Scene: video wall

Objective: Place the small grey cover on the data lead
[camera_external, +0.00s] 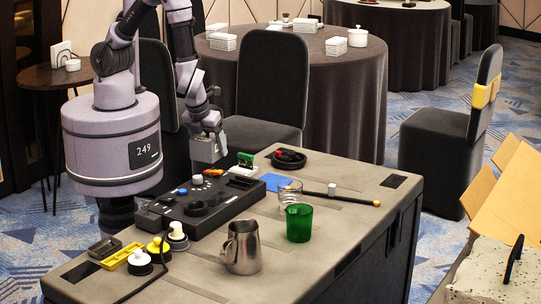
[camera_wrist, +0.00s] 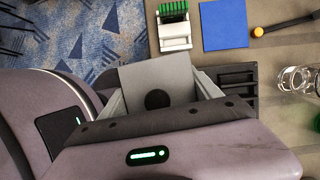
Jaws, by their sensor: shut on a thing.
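My gripper (camera_external: 211,150) hangs above the far left part of the table, over the back edge of the black console. In the wrist view, my gripper (camera_wrist: 162,90) is shut on a flat grey piece with a dark round spot, which looks like the small grey cover (camera_wrist: 150,76). The light fingers show at its two sides; its lower part is hidden by my wrist. I cannot tell for sure which thing is the data lead. A thin black cable (camera_external: 164,255) curves over the table's front left.
The black console (camera_external: 215,205) lies under my gripper. Beyond it are a green-and-white part (camera_wrist: 174,28), a blue pad (camera_wrist: 225,25) and a black rod with a yellow end (camera_external: 350,199). A clear glass (camera_external: 290,192), green cup (camera_external: 299,223) and metal jug (camera_external: 242,248) stand to the right.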

